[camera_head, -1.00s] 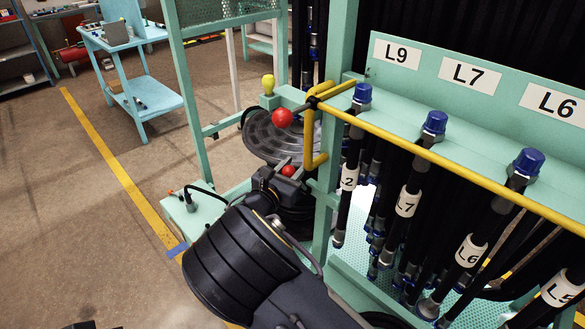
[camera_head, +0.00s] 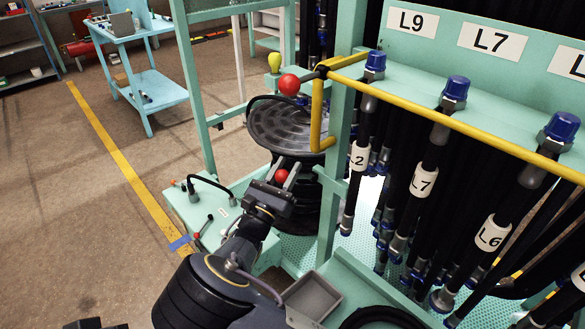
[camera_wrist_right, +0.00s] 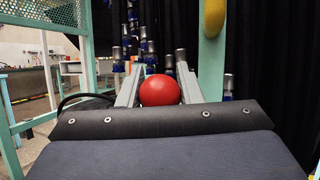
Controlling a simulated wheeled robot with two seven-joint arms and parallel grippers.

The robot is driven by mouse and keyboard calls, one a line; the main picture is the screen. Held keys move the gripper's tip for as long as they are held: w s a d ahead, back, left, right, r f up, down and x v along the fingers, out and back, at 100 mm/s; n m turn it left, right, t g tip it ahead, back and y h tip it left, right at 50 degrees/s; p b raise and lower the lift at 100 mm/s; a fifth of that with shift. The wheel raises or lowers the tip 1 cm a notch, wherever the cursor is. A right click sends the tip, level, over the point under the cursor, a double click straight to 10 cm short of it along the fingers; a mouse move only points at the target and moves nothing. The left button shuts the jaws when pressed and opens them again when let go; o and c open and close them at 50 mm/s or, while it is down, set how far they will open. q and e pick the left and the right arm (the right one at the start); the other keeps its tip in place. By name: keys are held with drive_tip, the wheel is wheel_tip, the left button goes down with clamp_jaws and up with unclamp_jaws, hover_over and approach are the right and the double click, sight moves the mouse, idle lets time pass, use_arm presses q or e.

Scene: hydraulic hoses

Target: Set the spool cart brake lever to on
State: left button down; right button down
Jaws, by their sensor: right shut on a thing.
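My right gripper (camera_head: 281,175) is shut on a red ball knob (camera_head: 282,177), just in front of the black spool (camera_head: 290,130). The right wrist view shows the knob (camera_wrist_right: 160,91) between the two grey fingers; its stem is hidden. Another red ball (camera_head: 289,84) sits higher, at the end of a dark rod by the yellow bar. A small lever with a red tip (camera_head: 197,235) lies on the green base plate (camera_head: 185,205). I cannot tell from any marking which of these is the brake lever.
A green post (camera_head: 337,150) and yellow rail (camera_head: 460,127) stand right of the gripper, with labelled black hoses (camera_head: 424,180) hanging behind. A grey tray (camera_head: 312,298) is near my right forearm. A yellow knob (camera_head: 275,61) stands above the spool. Open floor (camera_head: 60,220) lies left.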

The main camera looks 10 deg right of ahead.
drive_tip(key=shift+s+a+f+n+t, duration=0.2)
drive_tip(key=shift+a+f+n+t, duration=0.15)
drive_tip(key=shift+f, duration=0.3)
drive_tip(key=shift+s+a+f+b, duration=0.1)
drive_tip(key=shift+a+f+b, duration=0.05)
drive_tip(key=shift+f+b, duration=0.15)
drive_tip(key=shift+s+a+f+b, duration=0.15)
drive_tip(key=shift+a+f, duration=0.05)
drive_tip(key=shift+f, duration=0.55)
drive_tip(key=shift+s+a+f+b, duration=0.15)
drive_tip(key=shift+a+f, duration=0.1)
drive_tip(key=shift+f, duration=0.55)
drive_tip(key=shift+s+a+f+b, duration=0.15)
drive_tip(key=shift+a+f, duration=0.05)
drive_tip(key=shift+f, duration=0.55)
drive_tip(key=c, duration=1)
unclamp_jaws()
drive_tip(key=shift+a, duration=0.1)
drive_tip(key=shift+c, duration=0.2)
